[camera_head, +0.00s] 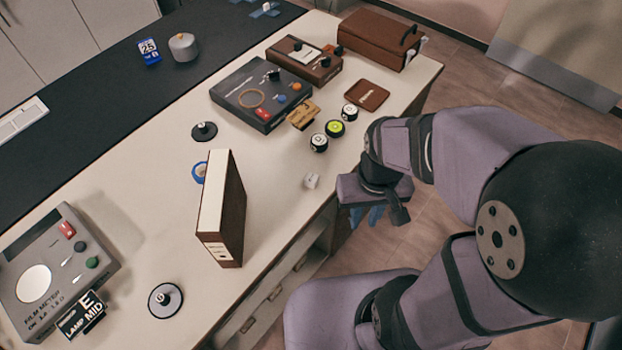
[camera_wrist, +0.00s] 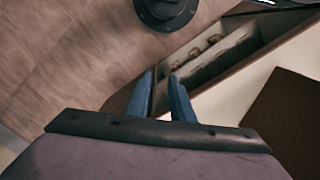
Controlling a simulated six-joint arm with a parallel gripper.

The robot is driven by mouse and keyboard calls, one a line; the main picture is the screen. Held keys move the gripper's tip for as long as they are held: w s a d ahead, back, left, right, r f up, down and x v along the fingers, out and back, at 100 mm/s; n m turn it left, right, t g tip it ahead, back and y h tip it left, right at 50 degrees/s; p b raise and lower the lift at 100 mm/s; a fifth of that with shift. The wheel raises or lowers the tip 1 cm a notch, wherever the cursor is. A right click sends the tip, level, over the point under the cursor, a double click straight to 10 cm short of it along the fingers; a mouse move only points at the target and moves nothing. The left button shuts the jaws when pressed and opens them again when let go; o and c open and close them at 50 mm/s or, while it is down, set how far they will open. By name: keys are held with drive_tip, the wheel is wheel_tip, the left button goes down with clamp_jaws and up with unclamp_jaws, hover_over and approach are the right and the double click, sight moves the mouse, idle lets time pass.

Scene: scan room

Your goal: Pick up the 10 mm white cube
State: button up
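A small white cube (camera_head: 311,181) with a faint dark mark lies on the pale worktop near its front edge, right of an upright brown binder; the mark is too small to read. My gripper (camera_head: 376,216) is beyond the front edge of the worktop, to the right of the cube and apart from it. Its blue fingers show only in part there. In the wrist view my gripper (camera_wrist: 161,78) has two blue fingers with a gap between them, and it is open and empty. The cube does not show in the wrist view.
Several small round pieces (camera_head: 319,143) and a dark instrument box (camera_head: 262,95) stand further back. Worktop around the cube is clear.

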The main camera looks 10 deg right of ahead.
drive_tip(key=o, duration=0.5)
drive_tip(key=shift+d, duration=0.1)
